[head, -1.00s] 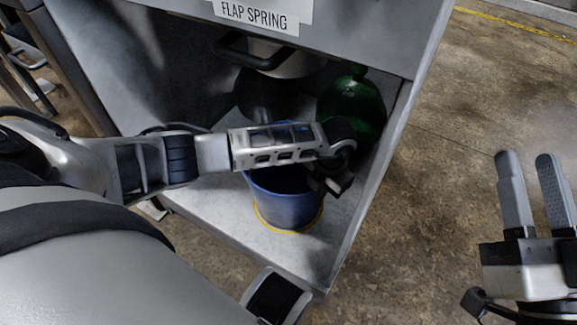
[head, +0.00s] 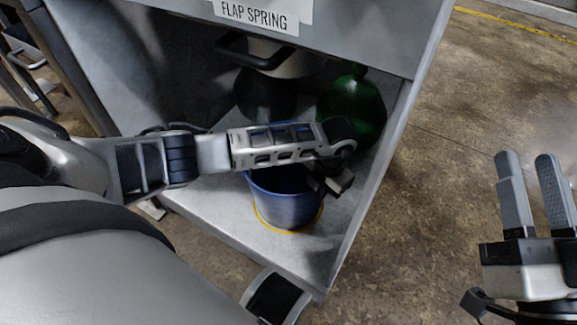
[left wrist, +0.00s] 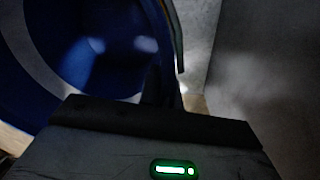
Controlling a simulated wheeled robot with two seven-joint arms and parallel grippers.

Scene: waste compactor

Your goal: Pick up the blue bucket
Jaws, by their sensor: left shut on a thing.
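The blue bucket (head: 285,207) stands upright on the grey shelf of the open cabinet, over a yellow ring. My left arm reaches across above it and covers part of its top. My left gripper (head: 320,182) is at the bucket's right rim, its fingertips mostly hidden behind my wrist. In the left wrist view the blue inside of the bucket (left wrist: 85,50) fills the left, and the gripper is shut on its rim. My right gripper (head: 537,195) is open and empty at the right, away from the cabinet.
A green rounded container (head: 352,108) stands behind the bucket to the right. The cabinet's right side wall (head: 385,150) is close to my left gripper. Open floor (head: 440,150) lies to the right.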

